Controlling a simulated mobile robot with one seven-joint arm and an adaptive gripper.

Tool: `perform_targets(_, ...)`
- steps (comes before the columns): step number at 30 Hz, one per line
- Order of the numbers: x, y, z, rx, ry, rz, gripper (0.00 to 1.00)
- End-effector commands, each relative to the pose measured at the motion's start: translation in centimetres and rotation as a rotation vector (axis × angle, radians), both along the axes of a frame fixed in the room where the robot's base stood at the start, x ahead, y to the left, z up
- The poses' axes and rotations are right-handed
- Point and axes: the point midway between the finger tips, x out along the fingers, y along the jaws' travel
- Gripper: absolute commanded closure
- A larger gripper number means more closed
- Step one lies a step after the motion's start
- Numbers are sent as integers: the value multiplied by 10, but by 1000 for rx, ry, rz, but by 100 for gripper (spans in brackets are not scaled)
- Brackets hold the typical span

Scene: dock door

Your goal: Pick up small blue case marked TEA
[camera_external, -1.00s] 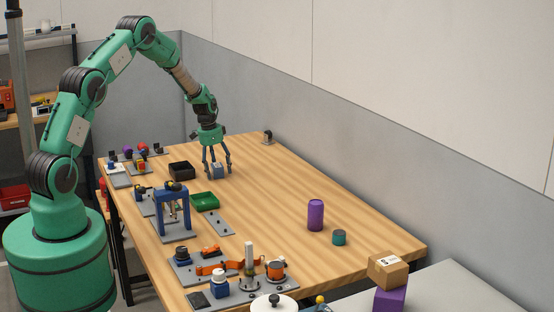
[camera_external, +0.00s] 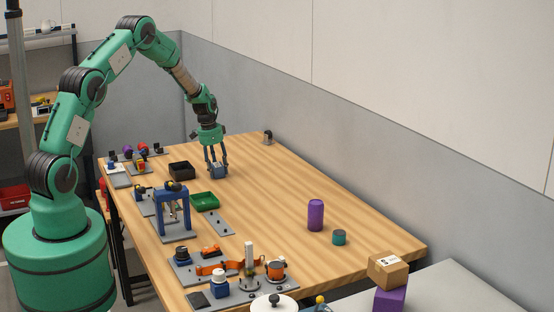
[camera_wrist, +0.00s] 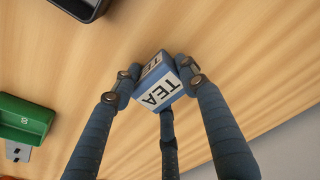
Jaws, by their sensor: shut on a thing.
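The small blue case (camera_wrist: 178,100) has white labels reading TEA on two faces in the wrist view. It also shows as a small blue block (camera_external: 217,171) at the far part of the table in the external view. My gripper (camera_external: 216,168) points down around it. In the wrist view the fingers of my gripper (camera_wrist: 160,90) are closed against its sides, with a third finger below it in the picture. The case looks to be at or very near the table top; I cannot tell whether it touches.
A black open bin (camera_external: 181,171) stands just left of my gripper, and a green tray (camera_external: 205,202) is nearer the camera. A purple can (camera_external: 315,215) and teal tin (camera_external: 339,237) stand right. The table's middle is clear.

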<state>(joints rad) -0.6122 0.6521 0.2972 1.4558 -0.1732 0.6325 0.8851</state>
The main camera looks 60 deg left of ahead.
Motion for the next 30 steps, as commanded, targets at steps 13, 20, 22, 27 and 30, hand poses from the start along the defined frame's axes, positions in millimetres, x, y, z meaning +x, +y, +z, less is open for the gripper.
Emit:
perform_targets(13, 0, 0, 29, 0, -1, 0, 84)
perform_targets(20, -22, -14, 38, -2, 2, 0, 85)
perform_targets(22, -31, -20, 39, -1, 1, 0, 85)
perform_targets(27, -57, -36, 42, -1, 0, 1, 85)
perform_targets(30, -73, -46, 44, -1, 1, 1, 85)
